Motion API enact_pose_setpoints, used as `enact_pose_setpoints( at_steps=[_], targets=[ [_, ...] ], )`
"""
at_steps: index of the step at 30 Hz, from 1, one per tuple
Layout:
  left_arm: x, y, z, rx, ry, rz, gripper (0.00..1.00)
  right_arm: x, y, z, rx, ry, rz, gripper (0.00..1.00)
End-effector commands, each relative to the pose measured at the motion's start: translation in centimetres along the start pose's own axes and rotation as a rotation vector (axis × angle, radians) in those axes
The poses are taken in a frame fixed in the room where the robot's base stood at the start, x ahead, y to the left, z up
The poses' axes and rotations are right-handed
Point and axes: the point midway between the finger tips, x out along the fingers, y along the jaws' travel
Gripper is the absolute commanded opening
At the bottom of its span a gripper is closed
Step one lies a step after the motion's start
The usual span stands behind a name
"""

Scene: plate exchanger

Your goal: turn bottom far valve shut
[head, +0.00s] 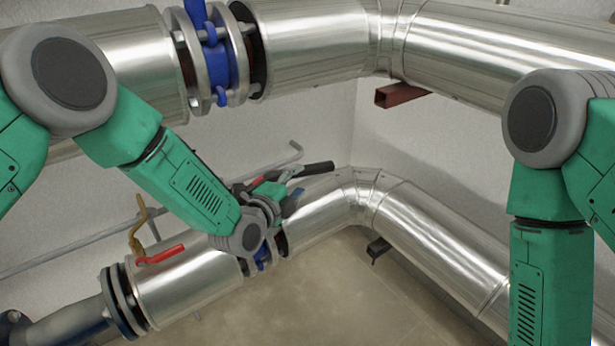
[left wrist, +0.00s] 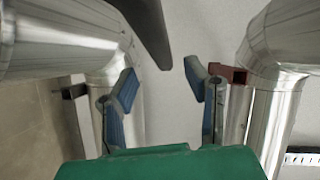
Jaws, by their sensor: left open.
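The bottom far valve (head: 263,256) has a blue body clamped between flanges on the lower pipe, partly hidden behind my left forearm. A black lever handle (head: 318,168) sticks out to the right just past my left gripper (head: 291,184). In the left wrist view the dark handle (left wrist: 151,32) comes down from the top edge, and its end shows between the two blue-padded fingers. My left gripper (left wrist: 160,86) is open, with clear space between its fingertips. I cannot tell whether a finger touches the handle. My right gripper is out of view; only the right arm shows.
The lower silver pipe (head: 430,240) bends right along the wall. An upper pipe (head: 315,45) carries another blue valve (head: 217,60). A small red-handled valve (head: 160,256) sits left of my left forearm. A red-brown bracket (head: 401,94) juts from the wall.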

Motion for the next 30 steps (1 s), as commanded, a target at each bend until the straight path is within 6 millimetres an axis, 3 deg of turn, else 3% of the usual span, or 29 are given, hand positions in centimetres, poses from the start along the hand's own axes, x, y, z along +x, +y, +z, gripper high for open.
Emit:
enact_pose_setpoints(
  at_steps=[3, 9, 15, 23, 26, 27, 30],
  targets=[
    [2.5, 0.3, 0.2, -0.003, -0.002, -0.003, 0.42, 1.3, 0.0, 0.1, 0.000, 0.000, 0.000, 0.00],
    [5.4, 0.2, 0.4, -0.004, -0.002, -0.003, 0.42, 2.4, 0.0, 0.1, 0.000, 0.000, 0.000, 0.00],
    [6.6, 0.1, 0.2, -0.003, -0.001, 0.001, 0.42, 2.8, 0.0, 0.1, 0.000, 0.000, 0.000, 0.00],
    [6.7, 0.0, 0.1, -0.003, -0.001, 0.001, 0.42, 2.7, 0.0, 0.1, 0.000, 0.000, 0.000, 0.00],
    [6.7, 0.0, 0.2, -0.003, -0.001, 0.001, 0.07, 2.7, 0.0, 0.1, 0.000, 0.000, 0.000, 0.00],
    [6.7, 0.1, 0.2, -0.003, -0.001, 0.001, 0.00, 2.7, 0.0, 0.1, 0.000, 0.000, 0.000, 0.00],
    [6.6, 0.1, 0.2, -0.004, -0.001, 0.002, 0.00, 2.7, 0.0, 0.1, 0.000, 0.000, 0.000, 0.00]
  ],
)
